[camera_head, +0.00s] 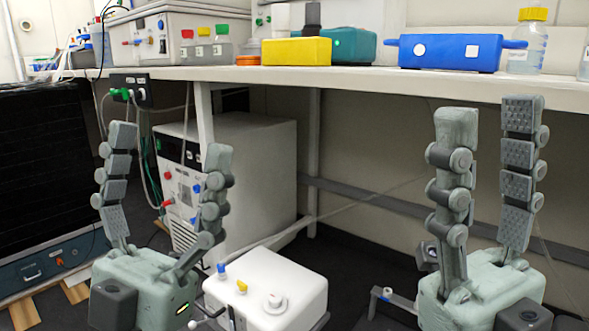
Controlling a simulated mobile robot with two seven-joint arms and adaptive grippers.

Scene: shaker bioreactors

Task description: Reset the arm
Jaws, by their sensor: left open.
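My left gripper (170,144) points upward at the lower left of the head view. Its two jointed grey-green fingers stand well apart with nothing between them. My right gripper (490,110) points upward at the right, in front of the bench. Its fingers also stand apart, with a gap between them and nothing held. Both grippers' fingertips appear near or below the height of the bench top in the picture. Most of both arms below the gripper bases is out of view.
A white bench (345,80) crosses the back, carrying a yellow box (296,51), a blue box (450,52) and a yellow-capped bottle (530,45). Below it stand a large white unit (250,165) and a small white device (268,290). A black cabinet (45,165) stands at the left.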

